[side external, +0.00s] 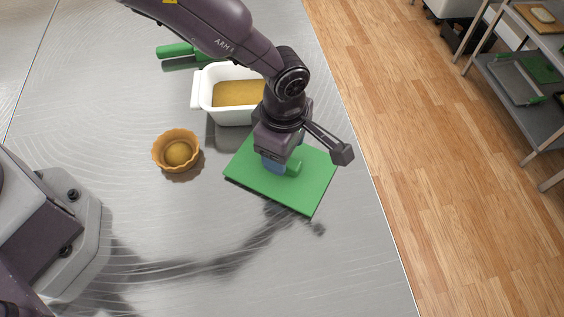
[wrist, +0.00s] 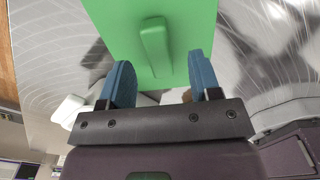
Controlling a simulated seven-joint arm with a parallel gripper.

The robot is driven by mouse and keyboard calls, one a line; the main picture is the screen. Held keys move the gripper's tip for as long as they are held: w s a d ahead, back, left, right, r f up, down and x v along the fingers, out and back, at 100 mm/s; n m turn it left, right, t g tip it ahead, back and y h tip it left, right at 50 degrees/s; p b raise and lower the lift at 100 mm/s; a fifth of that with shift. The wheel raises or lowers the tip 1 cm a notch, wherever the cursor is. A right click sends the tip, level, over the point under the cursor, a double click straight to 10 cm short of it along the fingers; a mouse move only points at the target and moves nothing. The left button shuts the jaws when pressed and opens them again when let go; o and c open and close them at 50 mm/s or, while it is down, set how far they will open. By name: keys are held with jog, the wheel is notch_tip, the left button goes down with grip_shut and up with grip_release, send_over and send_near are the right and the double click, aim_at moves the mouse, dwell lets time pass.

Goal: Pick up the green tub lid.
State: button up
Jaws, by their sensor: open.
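The green tub lid (side external: 312,188) is a flat rectangular plate lying on the metal table in the side external view. It has a raised green handle (side external: 294,168) at its middle. In the wrist view the lid (wrist: 195,22) fills the upper middle, and its handle (wrist: 155,45) stands upright in the picture. My gripper (wrist: 160,75) is open, with one blue finger on each side of the handle's lower end and clear space between. In the side view the gripper (side external: 275,165) is over the lid, beside the handle. Whether the fingers touch the lid cannot be told.
A white tub (side external: 203,92) with yellow-brown contents stands just behind the lid. A fluted orange-brown bowl (side external: 161,150) stands left of it. A green-handled object (side external: 174,50) lies farther back. The table's right edge is close to the lid; the front left surface is clear.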

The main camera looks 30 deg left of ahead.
notch_tip(320, 180, down, 4)
jog(key=shift+w+r, duration=0.1)
jog(key=shift+r, duration=0.1)
jog(key=c, duration=1)
jog(key=shift+d+r, duration=0.1)
jog(key=shift+s+d+r, duration=0.15)
jog(key=shift+s+r, duration=0.05)
jog(key=s+d+r, duration=0.7)
jog(key=s+d, duration=0.2)
jog(key=shift+s+d+r, duration=0.2)
jog(key=shift+s+d, duration=0.05)
jog(key=shift+s, duration=0.05)
